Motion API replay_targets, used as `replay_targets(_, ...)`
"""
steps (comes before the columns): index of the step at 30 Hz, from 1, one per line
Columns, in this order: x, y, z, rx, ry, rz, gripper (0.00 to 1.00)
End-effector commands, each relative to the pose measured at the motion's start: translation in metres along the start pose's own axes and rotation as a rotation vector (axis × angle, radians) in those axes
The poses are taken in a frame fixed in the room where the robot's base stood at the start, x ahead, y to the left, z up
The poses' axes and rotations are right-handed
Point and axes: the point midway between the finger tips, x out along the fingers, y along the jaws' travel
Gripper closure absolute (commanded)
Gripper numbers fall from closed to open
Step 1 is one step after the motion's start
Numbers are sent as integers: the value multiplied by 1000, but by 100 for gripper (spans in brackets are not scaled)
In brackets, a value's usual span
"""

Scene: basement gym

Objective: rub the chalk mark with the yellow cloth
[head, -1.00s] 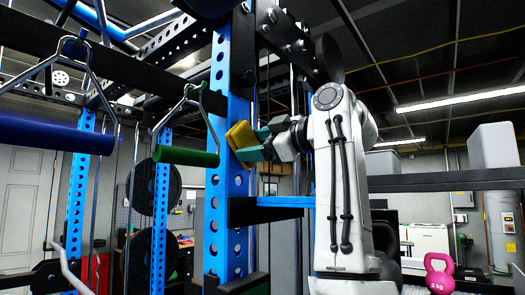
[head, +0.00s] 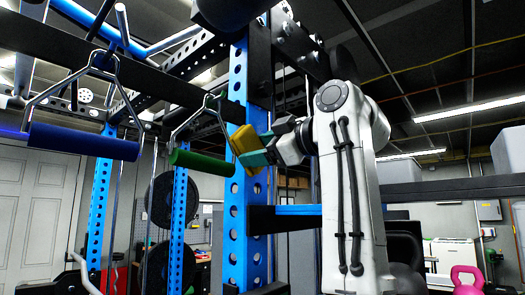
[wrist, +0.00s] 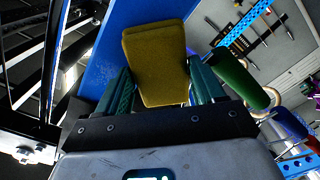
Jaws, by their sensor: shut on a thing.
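My gripper (head: 254,153) is shut on the yellow cloth (head: 246,146), a folded pad held between the teal fingers. In the head view the cloth overlaps the blue rack upright (head: 237,205). In the wrist view the cloth (wrist: 155,65) stands out past the fingertips of my gripper (wrist: 162,88), with the broad blue face of the upright (wrist: 112,62) behind it. I cannot tell whether the cloth touches the upright. No chalk mark shows in either view.
A green handle (head: 202,162) hangs just left of the upright, and a blue handle (head: 83,142) hangs farther left. Black crossbars run overhead. A pink kettlebell (head: 467,280) is at the lower right.

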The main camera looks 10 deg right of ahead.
Motion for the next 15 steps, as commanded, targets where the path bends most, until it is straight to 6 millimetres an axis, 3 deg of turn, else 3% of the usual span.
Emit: replay_targets(15, -42, -1, 1, -3, 1, 3, 56)
